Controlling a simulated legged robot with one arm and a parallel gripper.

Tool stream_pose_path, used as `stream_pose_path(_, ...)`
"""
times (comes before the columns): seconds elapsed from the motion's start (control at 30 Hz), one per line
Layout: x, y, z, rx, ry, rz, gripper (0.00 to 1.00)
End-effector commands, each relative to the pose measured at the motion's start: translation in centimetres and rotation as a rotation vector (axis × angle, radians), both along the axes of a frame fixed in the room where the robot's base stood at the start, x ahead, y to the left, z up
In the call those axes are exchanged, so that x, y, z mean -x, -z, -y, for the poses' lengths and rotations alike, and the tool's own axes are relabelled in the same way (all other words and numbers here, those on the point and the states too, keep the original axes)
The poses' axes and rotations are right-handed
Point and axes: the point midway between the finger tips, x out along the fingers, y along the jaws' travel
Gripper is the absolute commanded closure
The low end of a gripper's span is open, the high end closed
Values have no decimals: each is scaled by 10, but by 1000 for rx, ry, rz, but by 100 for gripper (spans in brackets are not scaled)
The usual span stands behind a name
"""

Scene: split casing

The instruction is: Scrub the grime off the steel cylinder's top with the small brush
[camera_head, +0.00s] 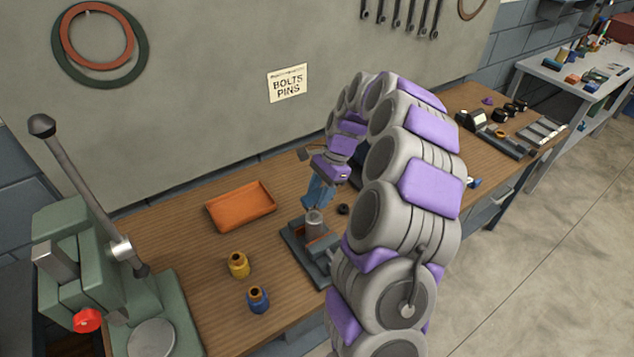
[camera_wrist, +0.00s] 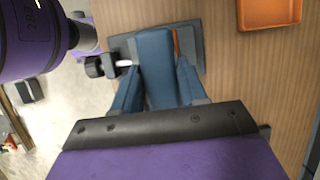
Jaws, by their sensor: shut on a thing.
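The steel cylinder (camera_head: 314,218) stands upright in a dark grey fixture (camera_head: 296,246) on the wooden bench in the head view. My gripper (camera_head: 317,201) points down, its blue fingers directly over the cylinder's top. The fingers also fill the middle of the wrist view (camera_wrist: 157,48), shut on what must be the small brush. The brush is hidden between and behind the fingers, so I cannot see its bristles or whether they touch the steel. The cylinder's top and any grime on it are covered. In the wrist view the fixture plate (camera_wrist: 199,46) shows around the fingers.
An orange tray (camera_head: 240,208) lies behind and left of the fixture. A yellow bottle (camera_head: 238,265) and a blue bottle (camera_head: 258,299) stand to its left. A green press (camera_head: 95,265) occupies the bench's left end. A small dark ring (camera_head: 343,209) lies close right of the cylinder.

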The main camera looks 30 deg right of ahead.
Motion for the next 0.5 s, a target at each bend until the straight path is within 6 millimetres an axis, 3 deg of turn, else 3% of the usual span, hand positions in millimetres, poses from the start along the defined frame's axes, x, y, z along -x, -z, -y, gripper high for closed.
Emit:
stream_pose_path(0.23,0,-23,6,0,-3,0,82)
stream_pose_path(0.5,1,-26,4,2,-4,0,82)
